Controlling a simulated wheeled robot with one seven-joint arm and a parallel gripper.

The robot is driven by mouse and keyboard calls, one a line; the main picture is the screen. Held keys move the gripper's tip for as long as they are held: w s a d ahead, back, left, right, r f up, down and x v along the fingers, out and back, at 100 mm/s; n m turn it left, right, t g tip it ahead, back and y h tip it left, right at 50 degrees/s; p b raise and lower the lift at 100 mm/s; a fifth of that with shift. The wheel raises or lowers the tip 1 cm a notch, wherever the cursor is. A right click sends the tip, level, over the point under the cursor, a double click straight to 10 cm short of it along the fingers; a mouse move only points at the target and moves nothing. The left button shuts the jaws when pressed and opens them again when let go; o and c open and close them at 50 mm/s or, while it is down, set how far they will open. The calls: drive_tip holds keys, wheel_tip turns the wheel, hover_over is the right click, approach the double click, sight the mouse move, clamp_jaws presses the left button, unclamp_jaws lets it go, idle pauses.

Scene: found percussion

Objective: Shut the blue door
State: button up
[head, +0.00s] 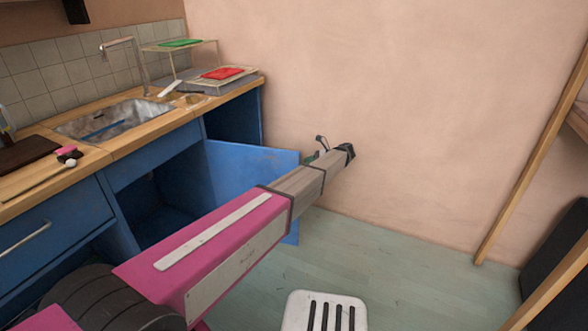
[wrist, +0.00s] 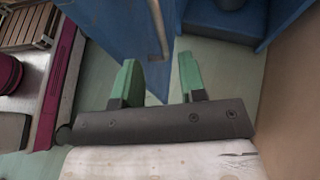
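The blue door (head: 235,165) stands open, swung out from the cabinet under the counter. In the wrist view its panel (wrist: 105,40) carries a metal bar handle (wrist: 155,28). My gripper (head: 318,148) is at the door's outer end in the head view, mostly hidden by my own arm. In the wrist view my gripper (wrist: 158,62) has its two green fingers spread apart. The door's edge appears between them, and neither finger is clearly closed on it. I cannot tell if they touch the door.
The open cabinet (head: 165,200) is dark inside. Above it, the wooden counter (head: 150,126) holds a metal sink (head: 115,117) and a red item (head: 222,73). A white slotted stool (head: 325,312) stands on the floor in front. Wooden posts (head: 530,160) are at the right.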

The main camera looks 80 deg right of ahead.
drive_tip(key=x, duration=0.6)
drive_tip(key=shift+w+f, duration=0.15)
drive_tip(key=shift+w, duration=0.15)
clamp_jaws()
drive_tip(key=shift+a, duration=0.15)
